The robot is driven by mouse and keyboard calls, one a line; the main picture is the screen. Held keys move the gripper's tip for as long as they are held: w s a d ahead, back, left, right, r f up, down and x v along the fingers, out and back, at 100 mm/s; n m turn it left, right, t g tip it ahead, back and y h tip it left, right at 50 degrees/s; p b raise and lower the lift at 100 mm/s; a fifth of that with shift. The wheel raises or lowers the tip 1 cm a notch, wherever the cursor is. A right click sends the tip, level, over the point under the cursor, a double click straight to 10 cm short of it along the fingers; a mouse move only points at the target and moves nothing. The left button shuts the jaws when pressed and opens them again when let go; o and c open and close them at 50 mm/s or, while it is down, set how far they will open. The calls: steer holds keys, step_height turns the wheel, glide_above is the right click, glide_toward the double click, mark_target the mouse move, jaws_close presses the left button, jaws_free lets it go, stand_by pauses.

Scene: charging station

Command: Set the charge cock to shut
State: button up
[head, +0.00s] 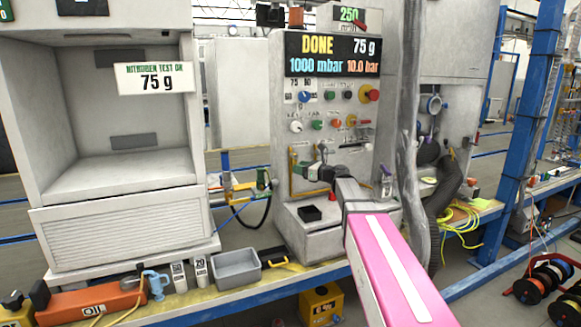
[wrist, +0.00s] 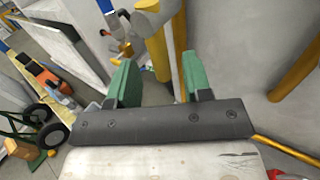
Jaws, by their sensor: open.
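The charging unit (head: 290,222) has a front panel with a lit display (head: 333,54) reading DONE, 75 g, 1000 mbar and 10.0 bar. My gripper (head: 312,167) is low in front of this panel, by yellow piping, at the end of my pink arm. In the wrist view its two green fingers (wrist: 160,80) are apart, with nothing clearly held between them. A thick yellow upright part (wrist: 156,46) stands just beyond the fingers. I cannot tell which fitting is the charge cock or its setting; my gripper hides part of that area.
Yellow bars (wrist: 298,66) stand close on the right in the wrist view. A grey hose (head: 411,110) hangs right of the unit. A small black box (head: 309,213) sits on its ledge. A grey tray (head: 236,268) and an orange OIL container (head: 92,303) are on the bench.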

steer(key=shift+x, duration=2.5)
jaws_close()
